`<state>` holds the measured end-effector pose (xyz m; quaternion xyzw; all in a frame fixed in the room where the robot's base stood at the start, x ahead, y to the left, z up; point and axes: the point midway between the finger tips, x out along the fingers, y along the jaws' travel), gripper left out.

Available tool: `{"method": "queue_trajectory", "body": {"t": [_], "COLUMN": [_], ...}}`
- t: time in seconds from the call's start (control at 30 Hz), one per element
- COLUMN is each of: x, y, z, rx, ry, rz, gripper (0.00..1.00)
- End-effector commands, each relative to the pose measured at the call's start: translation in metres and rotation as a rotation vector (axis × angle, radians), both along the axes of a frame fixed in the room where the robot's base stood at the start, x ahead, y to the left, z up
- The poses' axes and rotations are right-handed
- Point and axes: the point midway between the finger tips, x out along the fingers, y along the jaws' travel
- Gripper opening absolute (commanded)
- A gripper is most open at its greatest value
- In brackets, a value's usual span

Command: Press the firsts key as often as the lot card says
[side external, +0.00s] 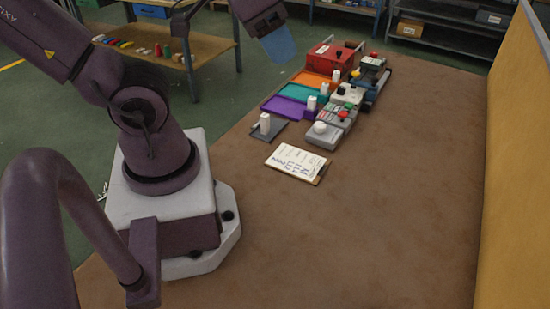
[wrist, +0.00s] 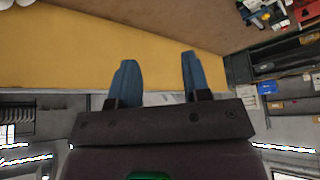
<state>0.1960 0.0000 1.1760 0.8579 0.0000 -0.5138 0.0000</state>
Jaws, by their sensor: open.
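A clipboard with a white card (side external: 297,162) lies flat on the brown table, with handwriting too small to read. Behind it is a grey key box (side external: 338,115) with small green and red keys; I cannot tell which is the firsts key. A grey unit with a round white knob (side external: 321,128) sits at its near end. My gripper (side external: 281,47) is raised above the far left side of the table, well apart from the keys. In the wrist view my two blue fingers (wrist: 160,75) are spread apart with nothing between them.
Purple (side external: 287,107), teal (side external: 306,92) and orange (side external: 316,78) trays stand left of the key box, with white upright pieces by them. A red box (side external: 334,57) stands behind. A yellow panel (side external: 518,150) borders the right. The near table is clear.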

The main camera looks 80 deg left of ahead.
Motion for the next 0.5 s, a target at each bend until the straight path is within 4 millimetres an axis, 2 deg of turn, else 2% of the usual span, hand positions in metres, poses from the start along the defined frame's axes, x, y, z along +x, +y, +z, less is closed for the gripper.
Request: {"method": "queue_trajectory", "body": {"t": [0.2, 0.27, 0.4, 0.5], "x": [0.0, 0.0, 0.0, 0.0], "y": [0.0, 0.0, 0.0, 0.0], "z": [0.0, 0.0, 0.0, 0.0], "rx": [0.0, 0.0, 0.0, 0.0], "ry": [0.0, 0.0, 0.0, 0.0], "rz": [0.0, 0.0, 0.0, 0.0], "gripper": [0.44, 0.32, 0.0, 0.0]}}
